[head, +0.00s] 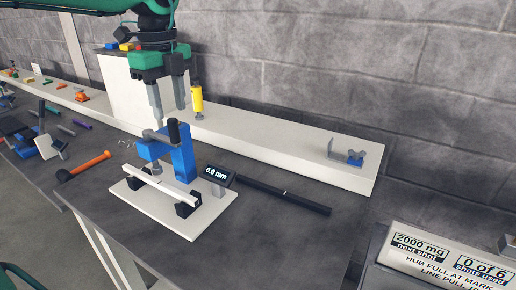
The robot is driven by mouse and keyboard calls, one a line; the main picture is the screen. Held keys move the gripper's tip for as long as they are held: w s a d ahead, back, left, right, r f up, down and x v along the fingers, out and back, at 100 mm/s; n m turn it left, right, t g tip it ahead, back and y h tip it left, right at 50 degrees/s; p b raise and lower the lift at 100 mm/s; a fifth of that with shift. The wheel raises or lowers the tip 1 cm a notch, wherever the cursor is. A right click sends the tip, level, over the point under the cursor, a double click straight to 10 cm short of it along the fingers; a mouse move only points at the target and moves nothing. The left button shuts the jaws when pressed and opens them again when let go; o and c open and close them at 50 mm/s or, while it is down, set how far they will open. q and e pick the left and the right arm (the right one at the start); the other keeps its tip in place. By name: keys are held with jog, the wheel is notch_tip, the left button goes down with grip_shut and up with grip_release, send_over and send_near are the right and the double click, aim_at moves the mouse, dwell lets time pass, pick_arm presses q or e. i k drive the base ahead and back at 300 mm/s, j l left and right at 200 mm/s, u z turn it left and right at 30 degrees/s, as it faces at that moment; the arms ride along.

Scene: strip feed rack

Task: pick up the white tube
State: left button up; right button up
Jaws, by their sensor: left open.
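The white tube (158,185) lies level across two black blocks (186,208) on a white base plate (205,221). A blue press (183,155) with a dark handle stands over it, and its ram comes down close to the tube's middle. I cannot tell whether the ram touches the tube. My left gripper (169,113) hangs above and behind the press, pointing down, with its grey fingers apart and nothing between them. It is clear of the tube. My right gripper is not in view.
A 0.0 mm display (217,174) stands beside the press, with a black rod (270,191) to its right. A yellow bottle-like object (197,98) stands on the white shelf (270,131) near my left gripper. An orange-handled tool (84,166) lies left. The front right of the table is clear.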

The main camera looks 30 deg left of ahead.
aim_at(153, 182)
jog(key=k, duration=1)
